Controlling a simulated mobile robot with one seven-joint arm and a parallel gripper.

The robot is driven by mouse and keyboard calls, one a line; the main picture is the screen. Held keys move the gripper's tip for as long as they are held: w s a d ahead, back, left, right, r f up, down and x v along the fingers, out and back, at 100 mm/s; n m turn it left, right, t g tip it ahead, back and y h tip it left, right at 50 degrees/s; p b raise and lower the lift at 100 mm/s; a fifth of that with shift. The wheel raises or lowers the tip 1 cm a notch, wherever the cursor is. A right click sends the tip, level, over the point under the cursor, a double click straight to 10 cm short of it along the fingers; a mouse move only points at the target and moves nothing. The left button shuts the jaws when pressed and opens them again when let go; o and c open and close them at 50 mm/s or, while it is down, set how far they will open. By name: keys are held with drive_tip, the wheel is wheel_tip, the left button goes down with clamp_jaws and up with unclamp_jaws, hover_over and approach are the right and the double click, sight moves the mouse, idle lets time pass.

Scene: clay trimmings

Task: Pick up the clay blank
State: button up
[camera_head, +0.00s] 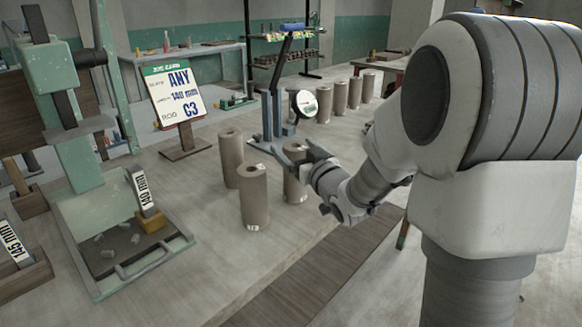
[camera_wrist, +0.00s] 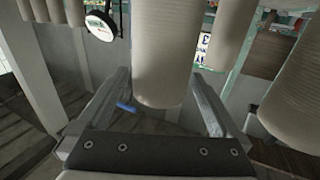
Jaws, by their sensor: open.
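Several grey-brown cylindrical clay blanks stand upright on the bench. In the head view a near group holds a back blank (camera_head: 231,160), a front blank (camera_head: 253,200) and a right blank (camera_head: 295,188). My gripper (camera_head: 297,152) is at the upper part of the right blank. In the wrist view, which looks upside down, a blank (camera_wrist: 160,50) lies between the two spread fingers of my gripper (camera_wrist: 160,80). Gaps show beside the blank near the fingers, and the jaws are open. Contact cannot be made out.
A dial gauge stand (camera_head: 272,120) is just behind the gripper, and its dial shows in the wrist view (camera_wrist: 101,25). A card sign (camera_head: 176,95) stands left of it. More blanks (camera_head: 340,98) stand behind. A green press-like fixture (camera_head: 110,225) is at left. Bare bench lies in front.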

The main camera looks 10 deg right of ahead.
drive_tip(key=shift+c, duration=0.3)
clamp_jaws()
drive_tip(key=shift+r, duration=0.1)
